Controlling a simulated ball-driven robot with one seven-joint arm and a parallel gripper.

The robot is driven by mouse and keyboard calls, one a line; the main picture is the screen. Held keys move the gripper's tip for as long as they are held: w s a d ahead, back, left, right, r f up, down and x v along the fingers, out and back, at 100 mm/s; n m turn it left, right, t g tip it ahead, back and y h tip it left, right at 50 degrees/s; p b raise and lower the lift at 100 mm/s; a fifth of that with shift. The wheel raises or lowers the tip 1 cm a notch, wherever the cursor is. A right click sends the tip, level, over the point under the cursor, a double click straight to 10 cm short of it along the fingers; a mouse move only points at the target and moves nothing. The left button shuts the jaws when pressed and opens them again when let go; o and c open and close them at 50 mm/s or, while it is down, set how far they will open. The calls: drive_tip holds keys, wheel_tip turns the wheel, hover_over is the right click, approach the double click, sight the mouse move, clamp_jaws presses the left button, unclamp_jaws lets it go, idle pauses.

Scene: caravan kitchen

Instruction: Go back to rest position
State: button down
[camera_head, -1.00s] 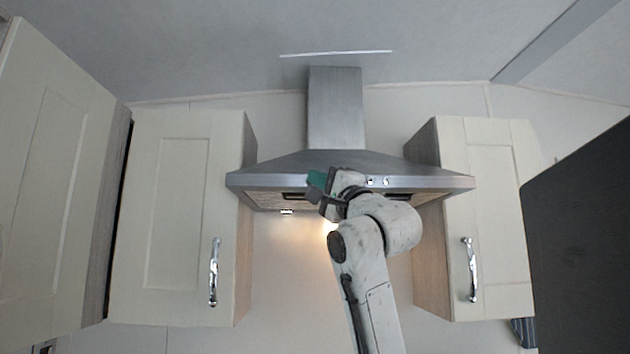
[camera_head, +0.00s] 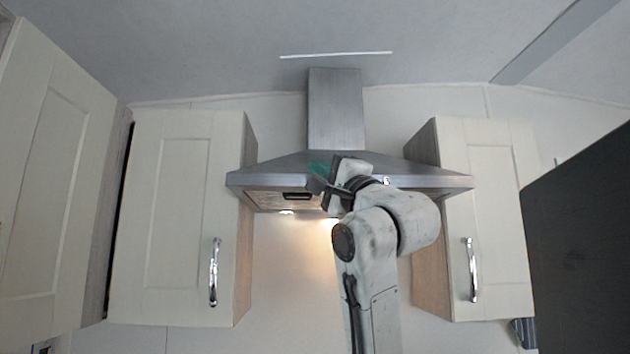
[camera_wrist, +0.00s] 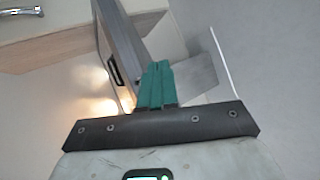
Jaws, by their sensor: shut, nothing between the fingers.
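My gripper (camera_head: 320,169) is in front of the steel range hood, near the middle of the hood's front edge in the head view. Its green fingers point to the left. In the wrist view the green fingers of my gripper (camera_wrist: 155,84) are together with nothing between them. The hood (camera_wrist: 128,45) is behind them there, tilted in the picture. My arm rises from the bottom of the head view and bends at the elbow, covering part of the hood's right half.
A cream cabinet (camera_head: 178,215) hangs left of the hood (camera_head: 335,110) and another cabinet (camera_head: 490,215) hangs right of it. A further cabinet (camera_head: 50,180) is at the far left. A dark panel (camera_head: 580,250) stands at the right edge. The wall below the hood is bare.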

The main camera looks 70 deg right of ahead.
idle(0.4)
